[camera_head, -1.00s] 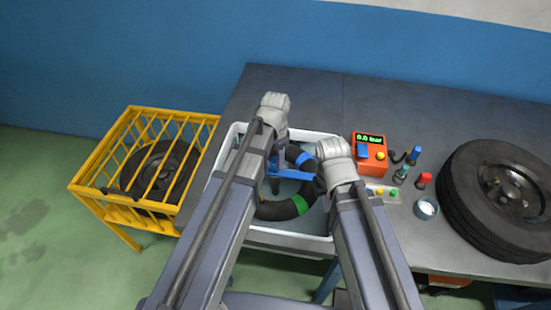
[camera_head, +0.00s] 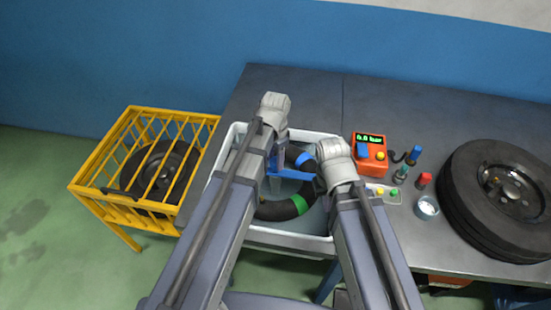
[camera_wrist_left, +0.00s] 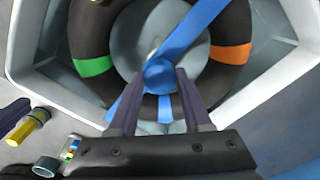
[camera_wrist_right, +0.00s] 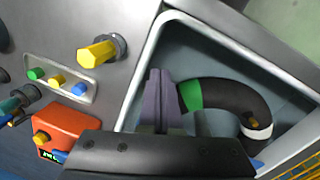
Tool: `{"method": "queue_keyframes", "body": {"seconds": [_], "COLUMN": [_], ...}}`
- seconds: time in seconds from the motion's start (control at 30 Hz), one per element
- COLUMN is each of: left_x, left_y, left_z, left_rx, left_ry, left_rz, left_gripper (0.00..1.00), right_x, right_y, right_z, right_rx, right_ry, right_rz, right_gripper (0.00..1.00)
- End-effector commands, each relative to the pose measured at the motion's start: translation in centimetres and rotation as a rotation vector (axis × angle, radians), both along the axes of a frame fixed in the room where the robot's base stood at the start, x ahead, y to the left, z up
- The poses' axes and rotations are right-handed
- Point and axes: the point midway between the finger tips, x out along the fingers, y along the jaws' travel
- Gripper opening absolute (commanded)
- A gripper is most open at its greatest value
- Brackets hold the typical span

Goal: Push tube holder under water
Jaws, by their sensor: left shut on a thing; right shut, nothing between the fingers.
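The blue tube holder (camera_head: 291,174) is a bar with a round hub, lying across the black inner tube (camera_head: 277,211) in the white tub (camera_head: 231,140). In the left wrist view, my left gripper (camera_wrist_left: 160,88) is shut on the holder's hub (camera_wrist_left: 160,72), over the tube's middle. My right gripper (camera_wrist_right: 159,95) is shut and empty over the tub, beside the tube's green band (camera_wrist_right: 190,95). My arms partly cover the tub in the head view. I cannot tell the water level against the tube.
An orange gauge box (camera_head: 371,155), coloured knobs and a small cup (camera_head: 427,208) stand right of the tub. A large wheel (camera_head: 497,199) lies at the far right. A yellow cage (camera_head: 140,160) with another wheel stands left. The grey bench (camera_head: 300,85) is clear behind.

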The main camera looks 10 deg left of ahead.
Motion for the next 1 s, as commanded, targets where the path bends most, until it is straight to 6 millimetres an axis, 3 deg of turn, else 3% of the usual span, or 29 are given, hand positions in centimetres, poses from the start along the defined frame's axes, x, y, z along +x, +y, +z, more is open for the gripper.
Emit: {"method": "queue_keyframes", "body": {"seconds": [0.37,0.8,1.0], "left_x": [0.0,0.0,-0.1], "left_y": [0.0,0.0,0.0], "left_z": [-1.0,-7.7,-8.6], "left_rx": [0.0,0.0,0.0], "left_ry": [0.0,0.001,0.001], "left_rz": [0.0,0.0,0.0], "left_gripper": [0.0,0.0,0.0], "right_x": [0.0,0.0,0.0], "right_y": [0.0,0.0,0.0], "right_z": [-1.0,-7.7,-8.6], "right_rx": [0.0,0.0,0.0], "right_ry": [0.0,0.0,0.0], "right_rz": [0.0,0.0,0.0], "right_gripper": [0.0,0.0,0.0]}}
